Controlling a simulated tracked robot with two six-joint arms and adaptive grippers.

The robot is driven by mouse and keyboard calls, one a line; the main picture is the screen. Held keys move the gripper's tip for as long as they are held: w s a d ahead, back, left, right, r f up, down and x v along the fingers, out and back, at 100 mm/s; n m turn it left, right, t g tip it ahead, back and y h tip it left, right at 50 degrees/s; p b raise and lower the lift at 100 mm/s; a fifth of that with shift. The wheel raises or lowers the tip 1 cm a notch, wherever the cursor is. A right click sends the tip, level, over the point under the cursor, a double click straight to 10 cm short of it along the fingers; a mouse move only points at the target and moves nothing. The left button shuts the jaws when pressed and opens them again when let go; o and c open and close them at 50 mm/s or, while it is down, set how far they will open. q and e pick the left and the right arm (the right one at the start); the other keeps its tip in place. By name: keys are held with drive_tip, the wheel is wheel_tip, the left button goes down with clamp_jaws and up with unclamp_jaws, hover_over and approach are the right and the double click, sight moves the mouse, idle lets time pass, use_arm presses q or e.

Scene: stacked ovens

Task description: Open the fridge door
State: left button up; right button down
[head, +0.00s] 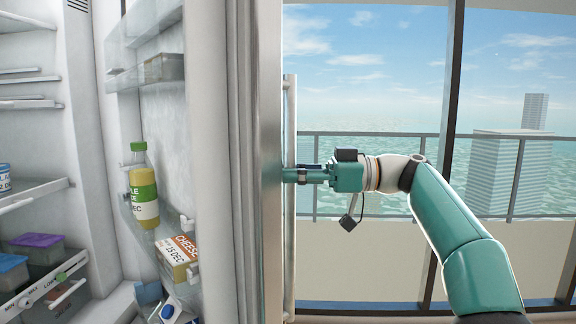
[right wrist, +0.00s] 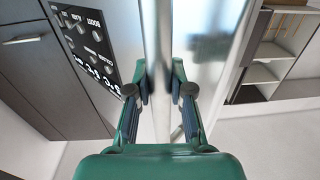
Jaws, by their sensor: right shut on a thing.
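The fridge door (head: 262,140) stands open, seen nearly edge-on in the head view, with the fridge interior visible to its left. A long vertical bar handle (head: 290,240) runs along its outer face. My right gripper (head: 290,175) reaches in from the right at the handle. In the right wrist view, its fingers (right wrist: 159,95) are shut on the bar handle (right wrist: 157,45), one on each side. The fingertips are partly hidden by the door edge in the head view. My left gripper is not in view.
Door shelves hold a juice bottle (head: 144,190) and a cheese box (head: 177,258). Fridge shelves (head: 35,192) and purple- and blue-lidded containers (head: 37,241) are at left. A railing and windows lie behind my right arm. Dark cabinets (right wrist: 40,70) show in the right wrist view.

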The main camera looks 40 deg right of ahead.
drive_tip(key=shift+f, duration=0.4)
drive_tip(key=c, duration=1)
unclamp_jaws()
drive_tip(key=shift+d, duration=0.1)
drive_tip(key=shift+r, duration=0.15)
drive_tip(key=shift+s, duration=0.1)
drive_tip(key=shift+v, duration=3.6)
